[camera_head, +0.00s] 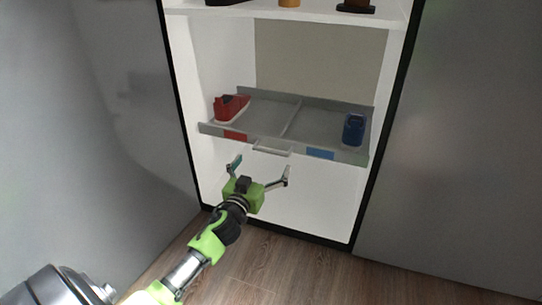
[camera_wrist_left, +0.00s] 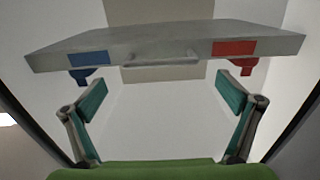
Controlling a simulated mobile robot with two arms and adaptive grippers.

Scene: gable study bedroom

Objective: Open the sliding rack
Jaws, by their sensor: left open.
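The sliding rack (camera_head: 268,112) is a grey tray with a divider, set inside a white cabinet. A pale bar handle (camera_head: 272,150) is on the middle of its front edge, between a red label (camera_head: 235,136) and a blue label (camera_head: 320,154). My left gripper (camera_head: 261,168) is open and empty, a little below and in front of the handle, not touching it. In the left wrist view, the rack's front (camera_wrist_left: 120,43) and handle (camera_wrist_left: 160,61) show beyond the two spread fingers (camera_wrist_left: 161,82). My right gripper is in neither view.
A white shelf (camera_head: 320,15) with several items is above. Grey panels (camera_head: 120,110) flank the cabinet. The wooden floor (camera_head: 285,262) in front looks clear.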

